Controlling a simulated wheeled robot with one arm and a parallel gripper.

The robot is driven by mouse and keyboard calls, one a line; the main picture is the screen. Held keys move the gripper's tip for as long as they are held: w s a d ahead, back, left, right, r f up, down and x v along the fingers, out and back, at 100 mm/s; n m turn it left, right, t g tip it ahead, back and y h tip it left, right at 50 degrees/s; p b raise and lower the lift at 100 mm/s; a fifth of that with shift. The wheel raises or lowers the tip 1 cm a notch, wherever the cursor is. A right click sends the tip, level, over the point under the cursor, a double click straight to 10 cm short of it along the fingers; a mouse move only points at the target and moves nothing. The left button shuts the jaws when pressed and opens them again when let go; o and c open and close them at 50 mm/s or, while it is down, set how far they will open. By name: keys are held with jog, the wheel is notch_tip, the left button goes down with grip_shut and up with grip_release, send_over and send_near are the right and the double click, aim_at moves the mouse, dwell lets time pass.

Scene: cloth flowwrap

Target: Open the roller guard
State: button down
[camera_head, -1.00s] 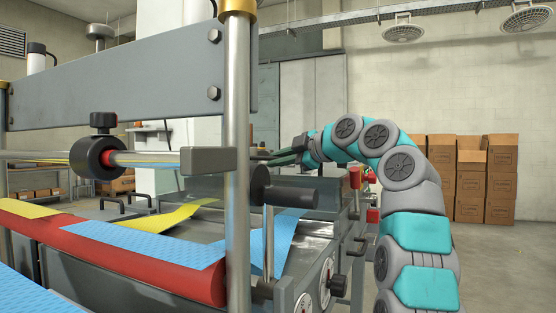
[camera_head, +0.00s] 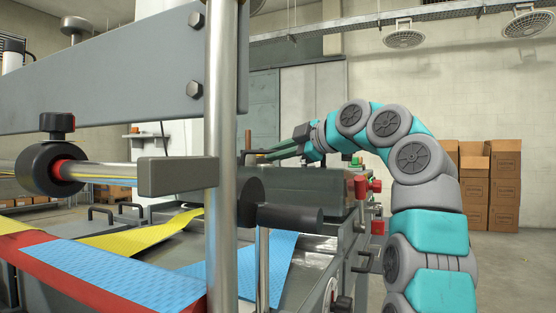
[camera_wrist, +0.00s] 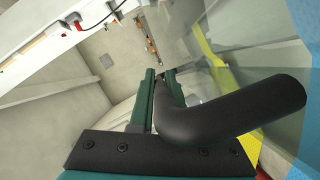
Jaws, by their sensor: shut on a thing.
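In the wrist view a thick black bent handle (camera_wrist: 250,105) runs in from the right and passes at the jaws of my gripper (camera_wrist: 157,76). The green fingers are shut on this handle. A see-through pane (camera_wrist: 235,70), seemingly the roller guard, shows beside the handle, with a yellow strip behind it. In the head view my gripper (camera_head: 262,154) is small and far off, above the dark grey housing of the machine. The handle is not clear there, and I cannot tell how far the guard is open.
A steel post (camera_head: 222,150) and a grey beam (camera_head: 120,80) stand close in front. A blue web (camera_head: 130,272) and a yellow web (camera_head: 140,236) run through the machine. Red knobs (camera_head: 361,186) are at its right side. Cardboard boxes (camera_head: 488,185) stand at the back right, with open floor nearby.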

jog(key=c, duration=1.2)
grip_release()
jog(key=shift+o, duration=0.2)
jog(key=shift+b+v, duration=0.5)
jog(key=shift+v, duration=3.4)
